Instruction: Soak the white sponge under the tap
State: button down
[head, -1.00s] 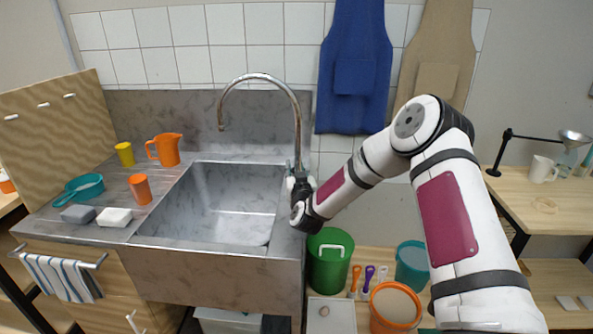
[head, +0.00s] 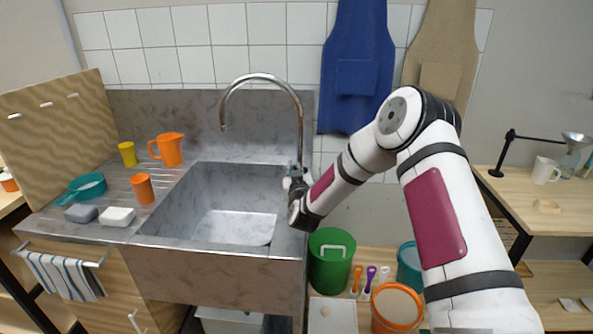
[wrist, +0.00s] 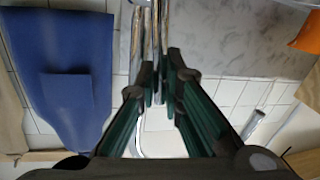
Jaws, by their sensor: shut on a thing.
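The white sponge (head: 117,216) lies on the drainboard left of the sink, in front of the orange cup and beside a grey sponge. The chrome tap (head: 262,77) arches over the sink basin (head: 236,228). No water shows under its spout. My gripper (head: 297,182) is at the foot of the tap, right of the basin and far from the white sponge. In the wrist view, its fingers (wrist: 161,85) are closed on a slim chrome part of the tap (wrist: 157,45), which looks like its lever. The fingers partly hide the grip.
A grey sponge (head: 81,213), a teal pan (head: 86,187), an orange cup (head: 142,189), an orange jug (head: 168,149) and a yellow cup (head: 128,153) stand on the drainboard. A green bucket (head: 330,262) is below my arm. The basin looks empty.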

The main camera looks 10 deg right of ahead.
jog(key=c, duration=1.7)
grip_release()
jog(key=shift+s, duration=0.1)
jog(key=s+a, duration=0.1)
jog(key=s, duration=1)
jog(key=shift+s+a+r, duration=0.15)
jog(key=shift+s+a, duration=0.05)
jog(key=shift+s, duration=0.2)
